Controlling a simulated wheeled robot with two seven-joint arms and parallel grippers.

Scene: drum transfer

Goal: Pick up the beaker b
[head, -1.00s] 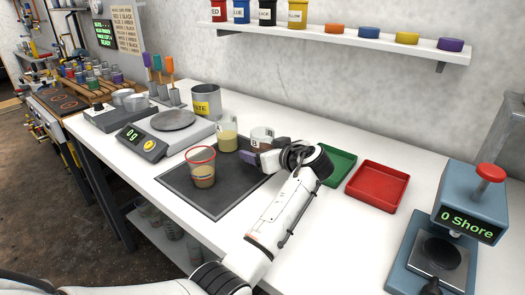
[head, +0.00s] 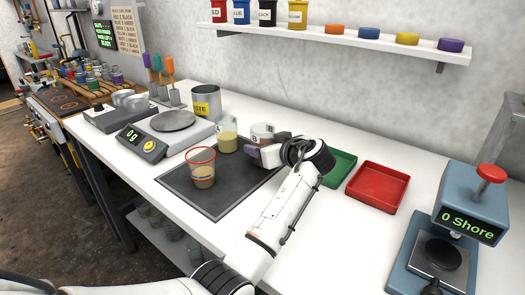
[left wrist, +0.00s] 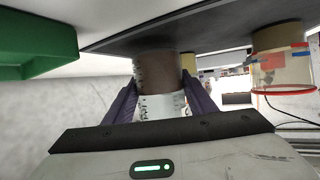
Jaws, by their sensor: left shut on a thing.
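Beaker b (head: 262,130) is a clear cup with a "B" label and dark brown contents, at the back right of the dark mat (head: 222,200). My left gripper (head: 258,150) is shut on it from the right. In the left wrist view, which is upside down, the beaker (left wrist: 158,75) sits between the two purple-grey fingers (left wrist: 160,100). It looks upright. I cannot tell for certain whether its base is clear of the mat. My right gripper is not in view.
A red-rimmed beaker (head: 202,172) and a beaker with pale yellow contents (head: 227,138) stand on the mat. A scale (head: 165,135) and grey waste can (head: 206,101) are left and behind. Green (head: 342,166) and red (head: 377,186) trays and a Shore tester (head: 450,235) are right.

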